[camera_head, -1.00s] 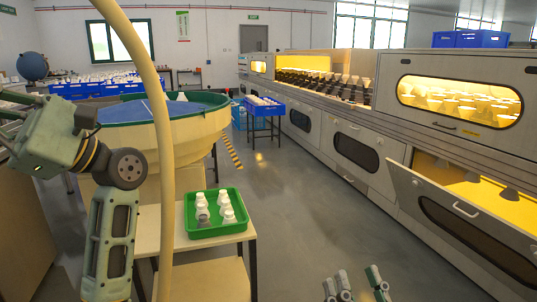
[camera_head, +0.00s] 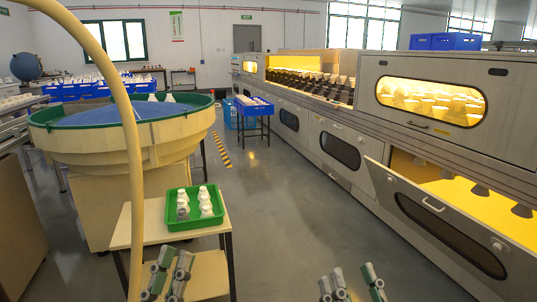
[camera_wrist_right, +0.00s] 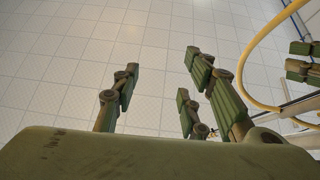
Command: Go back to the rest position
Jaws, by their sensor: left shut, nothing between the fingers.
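My left gripper (camera_head: 174,264) is at the bottom of the head view, in front of the small wooden stand. Its fingers are close together with nothing between them. My right gripper (camera_head: 351,276) is at the bottom, right of centre, over bare floor. In the right wrist view its fingers (camera_wrist_right: 158,88) are spread apart with only floor tiles showing between them. Part of my left gripper also shows at the right edge of that view (camera_wrist_right: 304,60).
A green tray (camera_head: 178,227) with several white bulbs sits on the wooden stand (camera_head: 150,238). A large round bowl feeder (camera_head: 110,150) is behind it. An open oven door (camera_head: 440,225) juts out at right. The floor between is clear.

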